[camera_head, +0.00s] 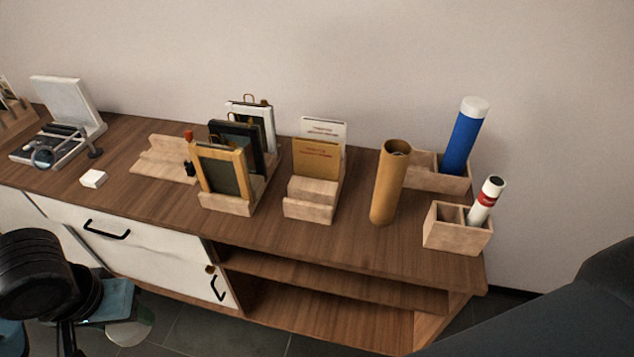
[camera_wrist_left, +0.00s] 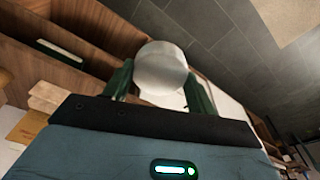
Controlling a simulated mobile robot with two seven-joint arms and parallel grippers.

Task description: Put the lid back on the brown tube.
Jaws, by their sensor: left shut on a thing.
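The brown tube (camera_head: 388,185) stands upright on the wooden desk, right of the card holders, in the head view. Its top end is open and uncovered. My left gripper (camera_wrist_left: 160,84) is shut on a pale round lid (camera_wrist_left: 160,62), seen between its two green fingers in the left wrist view. In the head view my left arm is at the lower left, in front of the desk and far from the tube; its fingers are hard to make out there. My right gripper is not in view.
Behind the tube, a wooden holder has a blue tube (camera_head: 465,138) with a white cap. To its right, a wooden box (camera_head: 458,237) holds a white-and-red tube (camera_head: 486,202). Picture frames (camera_head: 222,170) and card holders (camera_head: 313,195) stand to its left. The desk front (camera_head: 330,240) is clear.

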